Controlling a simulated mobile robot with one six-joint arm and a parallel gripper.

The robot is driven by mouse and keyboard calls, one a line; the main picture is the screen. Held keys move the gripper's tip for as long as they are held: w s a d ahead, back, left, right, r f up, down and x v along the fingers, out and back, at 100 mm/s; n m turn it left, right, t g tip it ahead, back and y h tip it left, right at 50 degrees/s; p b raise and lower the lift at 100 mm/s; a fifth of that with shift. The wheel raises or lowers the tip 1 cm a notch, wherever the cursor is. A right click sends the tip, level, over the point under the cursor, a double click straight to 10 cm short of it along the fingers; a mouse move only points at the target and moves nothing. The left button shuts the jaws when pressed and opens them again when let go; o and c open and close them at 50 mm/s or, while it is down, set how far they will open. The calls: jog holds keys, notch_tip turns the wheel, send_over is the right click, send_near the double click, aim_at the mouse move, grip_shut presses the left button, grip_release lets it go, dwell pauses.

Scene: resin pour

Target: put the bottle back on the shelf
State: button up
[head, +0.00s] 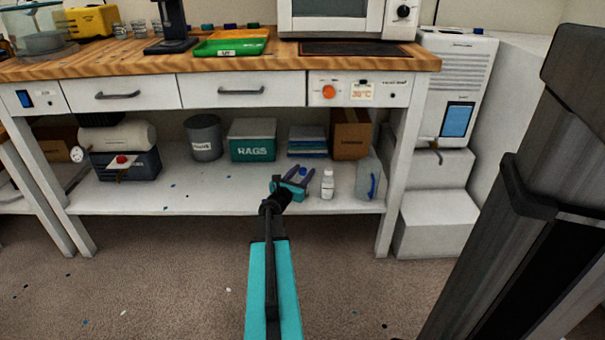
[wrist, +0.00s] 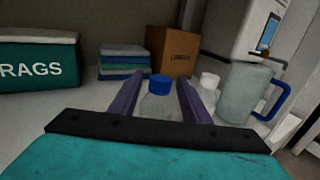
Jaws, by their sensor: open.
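A clear bottle with a blue cap (wrist: 158,104) stands upright, seemingly on the lower shelf (head: 235,200), between my gripper's fingers. In the head view only its blue cap (head: 303,171) shows clearly; the gripper hides most of the rest. My gripper (head: 297,176) is open, with one dark purple finger on each side of the bottle; gaps show beside the cap. I cannot tell whether a finger touches the bottle's body. The bottle's lower part is hidden behind the gripper body in the wrist view.
A white-capped bottle (head: 327,185) stands just right of my gripper. Right of it is a grey jug (head: 366,176) with a blue handle. Behind are folded cloths (head: 307,141), a cardboard box (head: 350,135) and a green RAGS bin (head: 252,141). The shelf's left-middle is mostly clear.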

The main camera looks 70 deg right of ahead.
jog(key=shift+r, duration=0.15)
jog(key=shift+a+p, duration=0.3)
jog(key=shift+a, duration=0.4)
jog(key=w+a+p, duration=0.1)
jog(key=a+p, duration=0.1)
jog(key=a, duration=0.8)
jog(key=shift+a+p, duration=0.25)
jog(key=shift+p, duration=0.05)
jog(key=shift+w, duration=0.1)
